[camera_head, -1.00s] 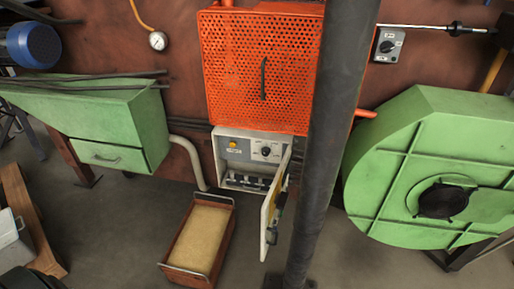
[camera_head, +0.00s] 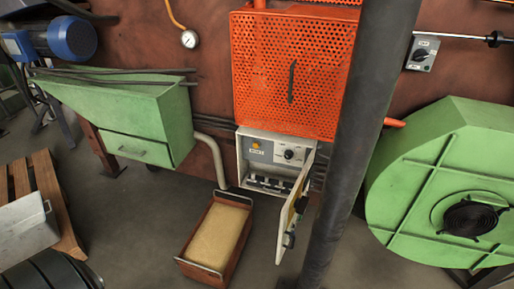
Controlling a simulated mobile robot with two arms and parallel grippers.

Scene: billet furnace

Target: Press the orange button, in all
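The orange button (camera_head: 256,144) is a small round knob at the upper left of the control panel inside a grey box (camera_head: 243,168). The box hangs on the wall below the orange perforated guard. Its door (camera_head: 291,216) stands open, swung out toward me on the right side. A dark knob (camera_head: 289,154) sits right of the button, and a row of dark switches (camera_head: 270,183) lies below. Nothing covers the button. Neither of my grippers shows in this view.
A dark vertical post (camera_head: 358,130) stands right of the open door. A wooden box with a yellowish filling (camera_head: 218,232) lies on the floor in front. A green hopper (camera_head: 140,115) is at left, a large green round housing (camera_head: 440,180) at right. Some floor between them is clear.

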